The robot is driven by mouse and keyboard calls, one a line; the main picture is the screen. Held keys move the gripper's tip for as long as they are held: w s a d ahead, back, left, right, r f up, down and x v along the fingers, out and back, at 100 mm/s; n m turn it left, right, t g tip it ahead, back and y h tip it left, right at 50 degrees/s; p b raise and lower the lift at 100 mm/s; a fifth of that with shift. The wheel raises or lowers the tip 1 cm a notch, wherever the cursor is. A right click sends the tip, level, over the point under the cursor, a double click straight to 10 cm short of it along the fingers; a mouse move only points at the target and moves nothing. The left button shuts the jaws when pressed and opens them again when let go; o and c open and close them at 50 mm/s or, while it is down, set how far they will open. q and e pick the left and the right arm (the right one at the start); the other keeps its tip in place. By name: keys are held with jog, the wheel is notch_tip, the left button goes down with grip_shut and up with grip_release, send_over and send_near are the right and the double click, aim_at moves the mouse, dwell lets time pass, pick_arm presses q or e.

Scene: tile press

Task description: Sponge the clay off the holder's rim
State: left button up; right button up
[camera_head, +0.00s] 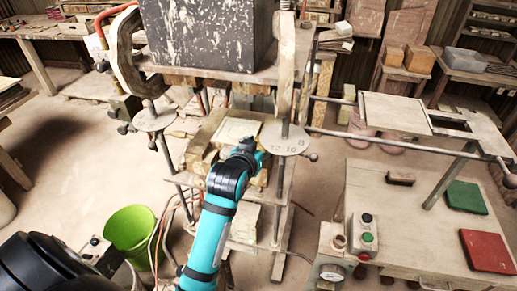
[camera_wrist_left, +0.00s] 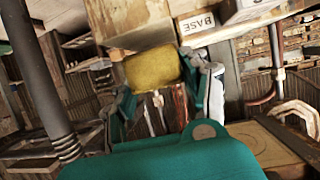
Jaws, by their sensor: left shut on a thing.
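My left gripper (camera_head: 250,150) reaches in with its teal arm to the right front of the wooden holder (camera_head: 199,150) in the press. A pale square face (camera_head: 236,131) shows on top of the holder. In the left wrist view my left gripper (camera_wrist_left: 160,78) is shut on a yellow sponge (camera_wrist_left: 153,69), which sits between its two fingers. The sponge is close to a wooden block edge (camera_wrist_left: 135,37) in that view; I cannot tell whether they touch. The sponge is hidden in the head view. Clay on the rim cannot be made out. My right gripper is not in view.
The press's large dark block (camera_head: 205,35) hangs above the holder. Round metal plates (camera_head: 285,139) flank it on its posts. A green bucket (camera_head: 131,232) stands at lower left. The right table holds a brown block (camera_head: 400,178), a green pad (camera_head: 466,197) and a red pad (camera_head: 487,251).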

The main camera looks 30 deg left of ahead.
pick_arm(q)
jog(key=shift+r, duration=0.25)
